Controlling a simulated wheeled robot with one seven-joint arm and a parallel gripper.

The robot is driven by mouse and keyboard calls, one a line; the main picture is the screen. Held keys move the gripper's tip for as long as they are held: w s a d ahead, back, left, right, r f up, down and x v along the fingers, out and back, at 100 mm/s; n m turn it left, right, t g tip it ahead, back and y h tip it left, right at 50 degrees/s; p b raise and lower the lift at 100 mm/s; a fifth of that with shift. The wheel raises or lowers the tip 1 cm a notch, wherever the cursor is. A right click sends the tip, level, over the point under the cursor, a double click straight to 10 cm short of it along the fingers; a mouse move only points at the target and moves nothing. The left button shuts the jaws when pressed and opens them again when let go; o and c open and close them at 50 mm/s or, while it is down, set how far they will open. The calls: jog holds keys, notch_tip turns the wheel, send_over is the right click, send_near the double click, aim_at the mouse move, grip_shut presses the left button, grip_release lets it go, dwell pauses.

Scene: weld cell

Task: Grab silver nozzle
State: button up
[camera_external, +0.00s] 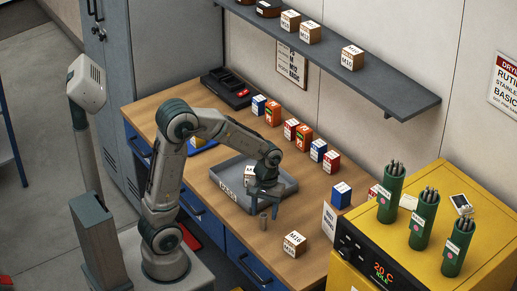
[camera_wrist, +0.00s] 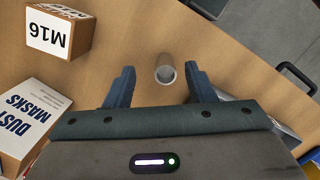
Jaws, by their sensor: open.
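The silver nozzle (camera_external: 264,222) is a small grey hollow cylinder standing on the wooden bench, just in front of the grey tray. In the wrist view the nozzle (camera_wrist: 166,74) shows its round open end and lies between the lines of the two fingers, slightly beyond their tips. My gripper (camera_external: 264,207) is open and empty, pointing down close above the nozzle. No contact with the nozzle shows.
The grey tray (camera_external: 226,189) is behind my gripper, with a small box (camera_external: 249,175) partly hidden. An M16 box (camera_external: 294,243) stands right of the nozzle; a dust masks box (camera_wrist: 28,118) is also near. A yellow cabinet (camera_external: 485,235) with green rod holders stands at right. Several small boxes line the wall.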

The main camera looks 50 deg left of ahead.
aim_at(264, 215)
jog(key=shift+a+f+p, duration=0.2)
jog(key=shift+f+p, duration=0.05)
jog(key=shift+f, duration=1.1)
jog(key=shift+a+f+p, duration=0.2)
jog(key=shift+f, duration=1.15)
jog(key=c, duration=1.1)
